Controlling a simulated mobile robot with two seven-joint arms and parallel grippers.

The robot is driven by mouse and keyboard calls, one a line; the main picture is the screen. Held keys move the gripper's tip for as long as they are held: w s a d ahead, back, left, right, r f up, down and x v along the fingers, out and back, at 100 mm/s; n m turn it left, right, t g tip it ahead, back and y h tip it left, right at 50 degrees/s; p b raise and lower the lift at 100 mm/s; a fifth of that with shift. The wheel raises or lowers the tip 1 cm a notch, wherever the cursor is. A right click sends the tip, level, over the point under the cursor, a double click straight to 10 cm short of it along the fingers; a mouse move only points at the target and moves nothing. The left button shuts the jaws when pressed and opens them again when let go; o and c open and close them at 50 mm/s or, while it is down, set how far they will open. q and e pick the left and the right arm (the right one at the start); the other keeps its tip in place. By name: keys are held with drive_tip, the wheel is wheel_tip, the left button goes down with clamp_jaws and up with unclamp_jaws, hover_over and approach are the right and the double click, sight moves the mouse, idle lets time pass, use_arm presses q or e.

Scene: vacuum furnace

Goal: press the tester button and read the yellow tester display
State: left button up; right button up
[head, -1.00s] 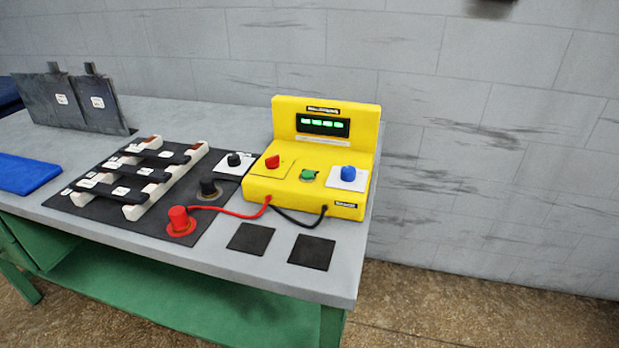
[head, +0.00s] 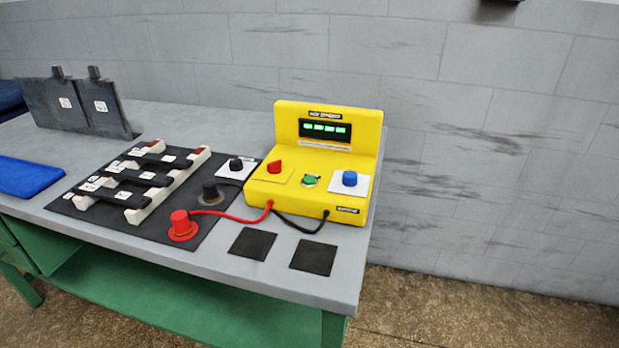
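The yellow tester (head: 328,150) stands on the right end of the grey workbench. Its dark display (head: 325,130) is lit with several green characters that look like dashes, too small to read for certain. On its lower deck sit a red knob (head: 275,167), a green button (head: 310,180) and a blue knob (head: 349,178) on a white plate. Which one is the tester button is not labelled legibly. A red probe (head: 182,224) and a black probe (head: 211,192) stand on the mat, and a red and a black cable run from the tester's front. Neither gripper shows.
The workbench (head: 150,112) carries a dark mat with black bars on white rails (head: 143,208), a black knob on a white plate (head: 236,166), two dark squares (head: 252,243), a blue pad (head: 28,177) and upright dark plates (head: 100,107). Floor right of the bench is clear.

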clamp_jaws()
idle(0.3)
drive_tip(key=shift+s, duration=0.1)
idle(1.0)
